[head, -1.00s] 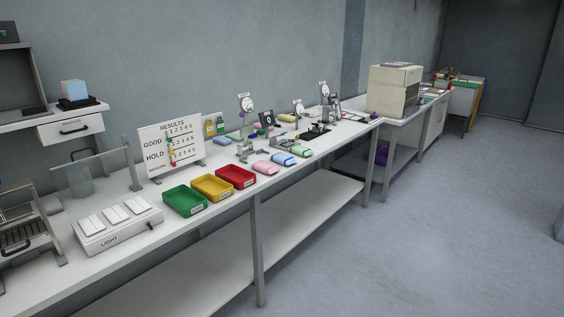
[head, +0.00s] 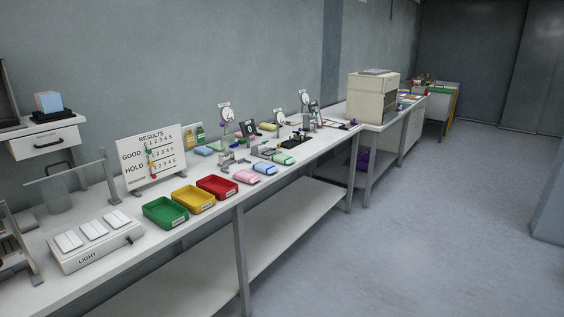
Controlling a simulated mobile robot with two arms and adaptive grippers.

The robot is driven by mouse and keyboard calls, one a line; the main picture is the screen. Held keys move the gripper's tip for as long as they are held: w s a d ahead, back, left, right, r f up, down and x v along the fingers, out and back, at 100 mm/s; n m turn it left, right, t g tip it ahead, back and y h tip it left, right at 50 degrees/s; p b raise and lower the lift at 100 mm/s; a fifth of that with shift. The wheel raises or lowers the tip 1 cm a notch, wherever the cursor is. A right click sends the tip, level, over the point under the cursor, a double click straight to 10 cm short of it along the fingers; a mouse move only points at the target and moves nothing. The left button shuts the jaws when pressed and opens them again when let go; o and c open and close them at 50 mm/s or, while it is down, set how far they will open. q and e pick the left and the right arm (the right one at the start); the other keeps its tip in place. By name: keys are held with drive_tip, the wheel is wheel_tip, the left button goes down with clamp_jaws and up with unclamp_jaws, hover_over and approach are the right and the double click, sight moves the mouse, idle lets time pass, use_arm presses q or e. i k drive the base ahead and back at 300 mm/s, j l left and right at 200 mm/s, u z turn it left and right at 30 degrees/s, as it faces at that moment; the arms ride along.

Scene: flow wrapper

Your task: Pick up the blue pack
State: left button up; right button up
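A small blue pack (head: 264,168) lies on the white bench (head: 215,222), near its front edge. It sits between a pink pack (head: 246,177) on its left and a green pack (head: 283,159) on its right. Another flat light-blue item (head: 204,150) lies farther back, to the right of the results board. Neither of my grippers is in the head view.
Green (head: 165,213), yellow (head: 193,199) and red (head: 217,188) trays stand left of the packs. Behind are a results board (head: 152,158), dial gauges (head: 227,115) and small fixtures. A light box (head: 95,240) is at front left. The floor (head: 420,230) right of the bench is clear.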

sight(266, 168)
drive_tip(key=i+l+u, duration=0.1)
drive_tip(key=i+l, duration=0.15)
drive_tip(key=i, duration=0.3)
drive_tip(key=i+l, duration=0.35)
drive_tip(key=i, duration=0.15)
drive_tip(key=i+l+u, duration=0.15)
drive_tip(key=i+l, duration=0.15)
drive_tip(key=i, duration=0.25)
